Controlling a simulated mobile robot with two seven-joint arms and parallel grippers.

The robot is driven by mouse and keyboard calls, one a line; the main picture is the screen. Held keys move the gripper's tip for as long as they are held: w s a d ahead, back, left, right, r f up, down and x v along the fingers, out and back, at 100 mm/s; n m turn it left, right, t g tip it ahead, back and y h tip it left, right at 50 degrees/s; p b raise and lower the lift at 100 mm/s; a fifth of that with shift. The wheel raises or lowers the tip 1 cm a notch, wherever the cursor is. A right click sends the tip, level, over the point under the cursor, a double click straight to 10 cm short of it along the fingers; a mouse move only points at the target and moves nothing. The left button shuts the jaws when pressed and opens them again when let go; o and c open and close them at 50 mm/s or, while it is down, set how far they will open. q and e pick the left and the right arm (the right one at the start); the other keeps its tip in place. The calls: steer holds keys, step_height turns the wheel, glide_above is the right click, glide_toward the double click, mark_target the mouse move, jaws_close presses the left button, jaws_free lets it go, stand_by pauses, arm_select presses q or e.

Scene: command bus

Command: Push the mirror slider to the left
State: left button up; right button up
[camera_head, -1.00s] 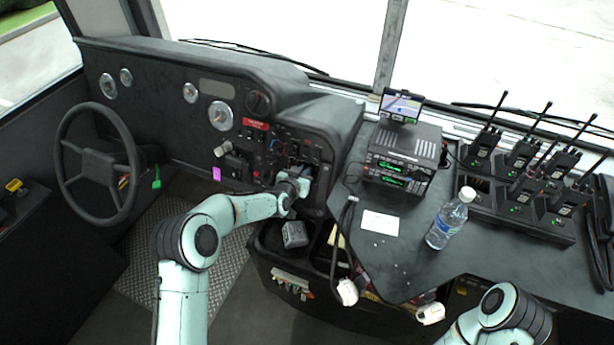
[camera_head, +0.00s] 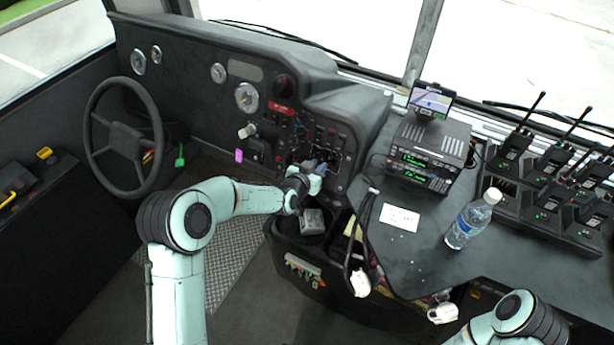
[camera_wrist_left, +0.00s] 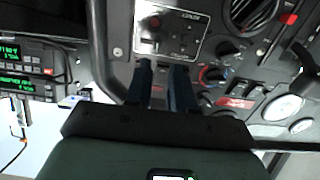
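The dashboard panel (camera_head: 312,140) of the bus is in the middle of the head view. My left gripper (camera_head: 318,165) is right at its lower part, in front of a small plate of controls. In the left wrist view that light plate (camera_wrist_left: 180,35) carries small switches and lettering too blurred to read. The left fingertips (camera_wrist_left: 165,75) point at the plate's lower edge, with a narrow gap between the two fingers. Which control is the mirror slider I cannot tell; contact with it cannot be made out. My right gripper is not in view.
The steering wheel (camera_head: 127,138) is at the left. A radio unit (camera_head: 430,152) and a water bottle (camera_head: 472,220) stand on the desk (camera_head: 400,255) at the right, with several handheld radios in chargers (camera_head: 570,225). A black bin (camera_head: 300,262) is below my left gripper.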

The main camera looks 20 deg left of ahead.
arm_select(q)
steer(key=v, duration=0.7)
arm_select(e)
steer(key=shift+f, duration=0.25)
arm_select(q)
steer(key=s+d+f+n+g+p, duration=0.3)
steer(key=s+f+g, duration=0.5)
steer(key=s+f, duration=1)
steer(key=s+d+f+n+g+p, duration=0.1)
steer(key=s+f+g, duration=0.2)
steer(key=s, duration=0.7)
steer(key=s+f+n+g+h+p, duration=0.1)
steer(key=s+f+n+g+p, duration=0.1)
steer(key=s, duration=0.9)
steer(key=shift+d+f+g, duration=0.35)
steer(key=shift+f+g, duration=0.35)
steer(key=shift+f, duration=0.1)
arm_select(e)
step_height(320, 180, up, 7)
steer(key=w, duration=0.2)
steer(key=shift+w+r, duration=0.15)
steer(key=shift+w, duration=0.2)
